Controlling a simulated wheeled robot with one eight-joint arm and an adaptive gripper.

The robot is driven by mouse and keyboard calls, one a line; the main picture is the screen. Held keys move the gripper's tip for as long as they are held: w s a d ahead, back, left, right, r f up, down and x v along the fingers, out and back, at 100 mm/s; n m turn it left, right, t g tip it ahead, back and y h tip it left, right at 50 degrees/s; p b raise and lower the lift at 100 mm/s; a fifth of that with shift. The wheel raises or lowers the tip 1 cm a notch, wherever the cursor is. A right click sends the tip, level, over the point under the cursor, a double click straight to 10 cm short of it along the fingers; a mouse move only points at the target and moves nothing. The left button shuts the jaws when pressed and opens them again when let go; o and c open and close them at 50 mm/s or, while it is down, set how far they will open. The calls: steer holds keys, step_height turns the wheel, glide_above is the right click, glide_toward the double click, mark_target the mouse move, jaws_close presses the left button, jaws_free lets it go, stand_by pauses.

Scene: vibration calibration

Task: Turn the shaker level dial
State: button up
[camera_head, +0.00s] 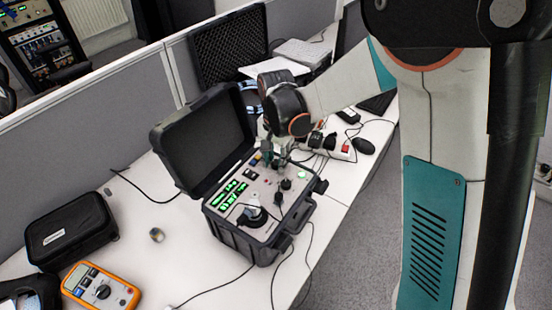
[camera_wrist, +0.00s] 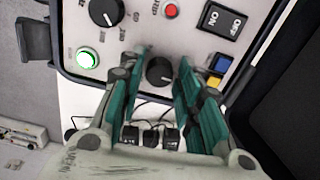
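My gripper (camera_head: 275,162) is over the far part of the panel of an open black case (camera_head: 240,239). In the wrist view my gripper (camera_wrist: 164,60) is open, with its two teal fingers apart on either side of a small black dial (camera_wrist: 160,71). I see no clear contact with it. In the head view the gripper hides this dial. A larger black dial with a white pointer (camera_wrist: 106,11) sits beyond it at upper left; it also shows in the head view (camera_head: 286,184). The labels are too small to tell which is the shaker level dial.
Near the fingers are a lit green button (camera_wrist: 87,59), a red button (camera_wrist: 171,11) and an ON/OFF switch (camera_wrist: 221,20). The raised case lid (camera_head: 203,141) stands at left. An orange multimeter (camera_head: 101,288) is far left.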

mark_target(276, 162)
step_height(276, 162, up, 12)
stand_by(0.7)
stand_by(0.4)
steer(key=s+d+r+n+t, duration=0.3)
steer(key=s+d+r, duration=0.4)
steer(key=s+d, duration=0.4)
steer(key=s+d+f+n+t, duration=0.1)
steer(key=s+d+n+t, duration=0.2)
steer(key=s, duration=0.6)
steer(key=shift+s+d+f+n+t, duration=0.2)
steer(key=shift+s+d+n+t, duration=0.3)
steer(key=shift+d, duration=0.75)
